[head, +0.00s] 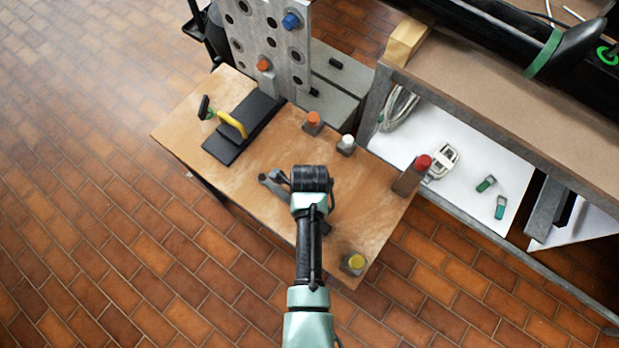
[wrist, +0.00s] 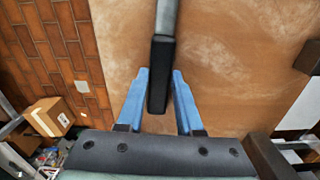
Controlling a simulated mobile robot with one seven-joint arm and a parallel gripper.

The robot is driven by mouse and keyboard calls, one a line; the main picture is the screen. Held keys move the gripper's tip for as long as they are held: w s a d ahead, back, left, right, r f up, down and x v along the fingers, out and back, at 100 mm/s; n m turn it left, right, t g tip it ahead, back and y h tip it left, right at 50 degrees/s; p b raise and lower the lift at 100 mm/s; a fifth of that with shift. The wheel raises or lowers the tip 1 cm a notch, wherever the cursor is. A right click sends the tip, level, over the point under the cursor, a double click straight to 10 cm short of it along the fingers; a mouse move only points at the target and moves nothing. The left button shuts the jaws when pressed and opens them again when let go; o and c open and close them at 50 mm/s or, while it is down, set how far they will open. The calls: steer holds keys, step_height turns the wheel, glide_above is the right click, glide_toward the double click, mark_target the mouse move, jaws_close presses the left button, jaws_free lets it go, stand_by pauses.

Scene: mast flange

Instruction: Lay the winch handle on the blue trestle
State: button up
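The winch handle is a grey metal lever with a black grip. In the head view its grey arm (head: 272,186) lies low over the wooden table, left of my gripper (head: 310,180), which hides part of it. In the wrist view the grey arm (wrist: 166,16) enters from the top, and the black grip (wrist: 160,78) sits between the blue fingers of my gripper (wrist: 160,75). The fingertips are very close to the grip's sides; I cannot tell whether they press on it or whether it is off the table. I cannot make out a blue trestle.
The wooden table (head: 180,130) bears a black block (head: 243,128) with a yellow-handled tool (head: 232,123) and several coloured-top pegs. A grey holed plate (head: 268,40) stands behind. A shelf unit (head: 500,110) is at right. Tiled floor at left is clear.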

steer(key=o, duration=0.4)
